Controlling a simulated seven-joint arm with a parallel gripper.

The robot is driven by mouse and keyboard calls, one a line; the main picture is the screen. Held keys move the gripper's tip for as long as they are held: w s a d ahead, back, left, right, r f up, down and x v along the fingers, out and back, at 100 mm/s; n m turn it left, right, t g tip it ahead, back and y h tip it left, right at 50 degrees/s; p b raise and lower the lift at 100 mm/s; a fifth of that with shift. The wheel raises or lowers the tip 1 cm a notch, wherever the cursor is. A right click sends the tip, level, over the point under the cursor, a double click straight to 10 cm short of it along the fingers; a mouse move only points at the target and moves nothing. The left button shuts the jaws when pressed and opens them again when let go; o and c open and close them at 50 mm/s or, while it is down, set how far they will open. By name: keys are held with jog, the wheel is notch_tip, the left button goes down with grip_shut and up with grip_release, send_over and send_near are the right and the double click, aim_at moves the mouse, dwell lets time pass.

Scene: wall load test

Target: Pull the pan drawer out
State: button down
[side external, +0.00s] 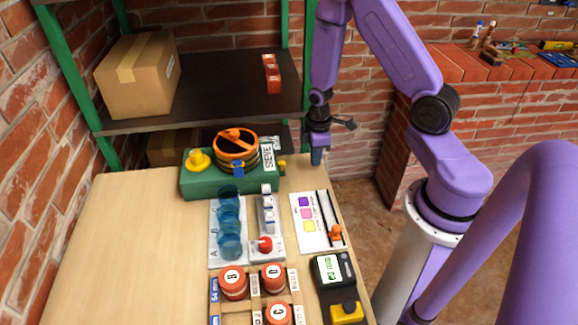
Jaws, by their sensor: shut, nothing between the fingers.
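A green sieve station (230,186) stands at the far edge of the wooden table. A round orange-and-black sieve (236,147) sits on it, with a white SIEVE label (268,155) beside it and a yellow knob (199,160) at its left. A small blue part (237,168) shows at the front of the sieve. I cannot make out which part is the pan drawer. My gripper (317,160) points down to the right of the station, near the table's far right corner. It is shut and apart from the station, holding nothing.
Blue clear cups (229,227), a red-knobbed device (265,244), a slider card (311,221), lidded jars (233,281) and a black meter (335,285) fill the right half. The table's left half is clear. A shelf with a box (137,77) stands behind.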

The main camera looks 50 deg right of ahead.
jog(key=shift+s+d, duration=1.8)
dwell(1.3)
jog(key=c, duration=1)
grip_release()
jog(key=shift+o, duration=0.2)
notch_tip(320, 180, up, 7)
dwell(0.4)
